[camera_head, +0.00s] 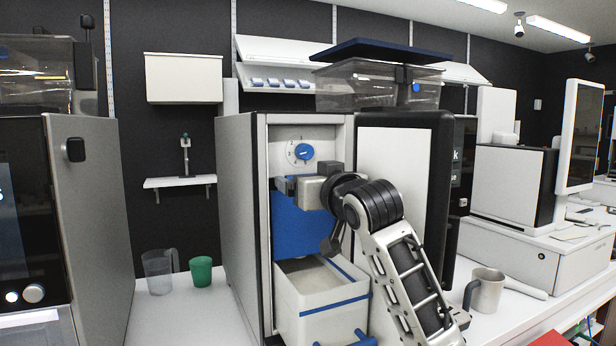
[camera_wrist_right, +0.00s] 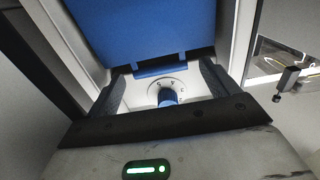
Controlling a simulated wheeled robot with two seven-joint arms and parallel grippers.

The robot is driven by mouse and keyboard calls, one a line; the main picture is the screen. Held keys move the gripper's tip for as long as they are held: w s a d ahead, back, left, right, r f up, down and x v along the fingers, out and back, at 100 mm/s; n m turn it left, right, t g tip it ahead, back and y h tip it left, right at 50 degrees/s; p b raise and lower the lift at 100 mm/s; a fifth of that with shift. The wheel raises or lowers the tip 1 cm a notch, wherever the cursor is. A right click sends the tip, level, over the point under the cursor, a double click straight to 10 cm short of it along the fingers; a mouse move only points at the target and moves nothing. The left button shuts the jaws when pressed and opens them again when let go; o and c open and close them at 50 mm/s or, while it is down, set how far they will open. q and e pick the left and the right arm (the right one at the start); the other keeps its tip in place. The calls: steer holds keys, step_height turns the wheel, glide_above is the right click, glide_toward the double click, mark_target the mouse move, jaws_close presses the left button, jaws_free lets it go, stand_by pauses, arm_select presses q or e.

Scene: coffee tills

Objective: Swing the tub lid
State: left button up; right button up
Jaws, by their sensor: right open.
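The white tub (camera_head: 322,307) with blue bands stands pulled out at the front of the tall machine's bay. Its top is open and shows a pale inside. A blue panel, which looks like the tub lid (camera_head: 296,232), stands upright behind the tub's opening. It also fills the top of the right wrist view (camera_wrist_right: 145,30). My right gripper (camera_head: 284,186) is at the lid's upper edge, below the blue dial. In the right wrist view its open fingers (camera_wrist_right: 162,70) flank the lid's edge; contact cannot be told. My left gripper is out of view.
The blue dial (camera_head: 304,151) sits above the lid in the bay. A clear jug (camera_head: 158,272) and a green cup (camera_head: 201,271) stand left of the machine. A steel mug (camera_head: 487,290) stands at the right. A dark hopper lid (camera_head: 382,51) overhangs the machine.

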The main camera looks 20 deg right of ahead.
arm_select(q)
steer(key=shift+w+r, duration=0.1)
arm_select(e)
steer(key=shift+w, duration=0.5)
steer(key=shift+c, duration=0.4)
